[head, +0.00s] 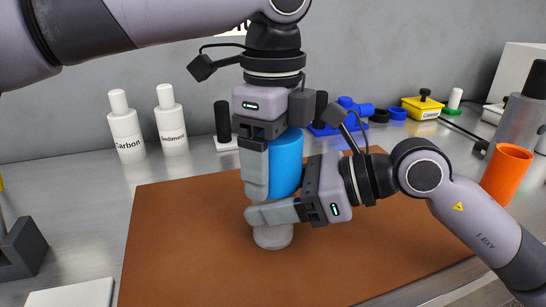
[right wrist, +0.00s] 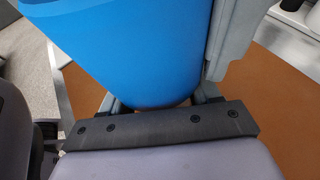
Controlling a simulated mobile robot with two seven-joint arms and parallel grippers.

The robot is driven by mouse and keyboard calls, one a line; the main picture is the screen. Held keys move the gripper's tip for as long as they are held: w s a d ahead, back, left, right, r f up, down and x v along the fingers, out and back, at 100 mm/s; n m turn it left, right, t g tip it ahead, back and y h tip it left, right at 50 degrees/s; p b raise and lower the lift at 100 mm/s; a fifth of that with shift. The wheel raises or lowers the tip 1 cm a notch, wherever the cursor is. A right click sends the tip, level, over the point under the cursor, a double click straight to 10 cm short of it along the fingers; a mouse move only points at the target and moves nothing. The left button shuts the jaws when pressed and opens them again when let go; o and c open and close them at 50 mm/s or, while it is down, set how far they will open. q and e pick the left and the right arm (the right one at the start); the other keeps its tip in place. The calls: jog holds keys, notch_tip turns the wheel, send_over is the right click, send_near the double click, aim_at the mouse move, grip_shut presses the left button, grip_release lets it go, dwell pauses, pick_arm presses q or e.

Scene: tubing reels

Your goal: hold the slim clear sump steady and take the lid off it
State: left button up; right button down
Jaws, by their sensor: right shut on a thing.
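The slim clear sump (head: 272,238) stands upright on the brown mat (head: 190,250), only its pale lower end showing. A tall blue lid (head: 287,160) sits above it and fills much of the right wrist view (right wrist: 140,45). My left gripper (head: 258,190) reaches down from above, one finger along the lid's left side. Its other finger is hidden in the head view, so I cannot tell whether it grips. My right gripper (head: 255,213) comes in from the right, lower down, shut on the sump below the lid. Its fingers hide the sump's upper part.
White Carbon (head: 127,128) and Sediment (head: 171,122) bottles stand behind the mat at left. A black post (head: 222,120), blue fittings (head: 345,115) and a yellow box (head: 422,107) are at the back. An orange cup (head: 506,172) stands right. The mat's left and front are clear.

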pick_arm(q)
jog(key=shift+n, duration=1.1)
jog(key=n, duration=0.3)
jog(key=shift+r, duration=0.1)
jog(key=o, duration=1.1)
jog(key=shift+c, duration=0.2)
jog(key=shift+r, duration=2.3)
jog(key=shift+r+m, duration=0.3)
jog(key=shift+r, duration=1.25)
jog(key=shift+f, duration=3.9)
